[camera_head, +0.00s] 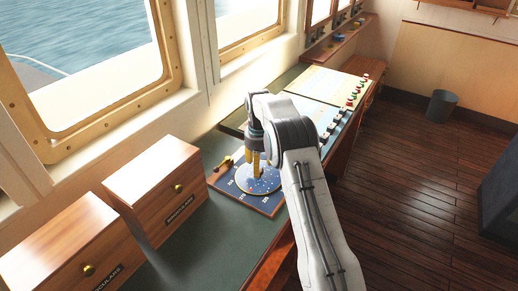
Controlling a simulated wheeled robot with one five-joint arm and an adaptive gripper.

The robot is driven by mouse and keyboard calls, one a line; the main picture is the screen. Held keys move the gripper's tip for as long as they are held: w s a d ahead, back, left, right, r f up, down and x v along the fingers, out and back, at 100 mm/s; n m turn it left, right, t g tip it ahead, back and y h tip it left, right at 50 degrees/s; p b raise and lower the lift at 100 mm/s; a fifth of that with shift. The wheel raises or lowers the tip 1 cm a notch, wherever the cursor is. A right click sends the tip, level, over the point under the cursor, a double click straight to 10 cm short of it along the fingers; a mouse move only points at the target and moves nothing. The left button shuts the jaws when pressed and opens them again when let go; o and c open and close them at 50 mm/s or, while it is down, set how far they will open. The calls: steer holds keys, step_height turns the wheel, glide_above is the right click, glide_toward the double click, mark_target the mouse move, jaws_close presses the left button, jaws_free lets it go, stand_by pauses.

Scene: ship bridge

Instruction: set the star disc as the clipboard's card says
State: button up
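The star disc (268,184) is a round blue disc with pale specks. It lies flat on a dark blue board (237,190) with small white labels, on the green console top. My gripper (257,172) points down over the disc, with its yellow fingers at or just above the disc's upper part. I cannot tell whether they touch it or how far apart they are. My arm hides the right side of the disc and board. A small wooden piece with a brass end (223,164) sits at the board's left edge. I cannot make out a clipboard or its card.
Two wooden boxes with brass knobs and dark labels, one nearer (70,245) and one farther (160,190), stand left of the board. Pale charts (325,84) and a row of coloured knobs (350,103) lie beyond my arm. A bin (441,106) stands on the open floor.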

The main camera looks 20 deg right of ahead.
step_height(320, 180, up, 9)
steer(key=shift+r, duration=0.2)
stand_by(0.3)
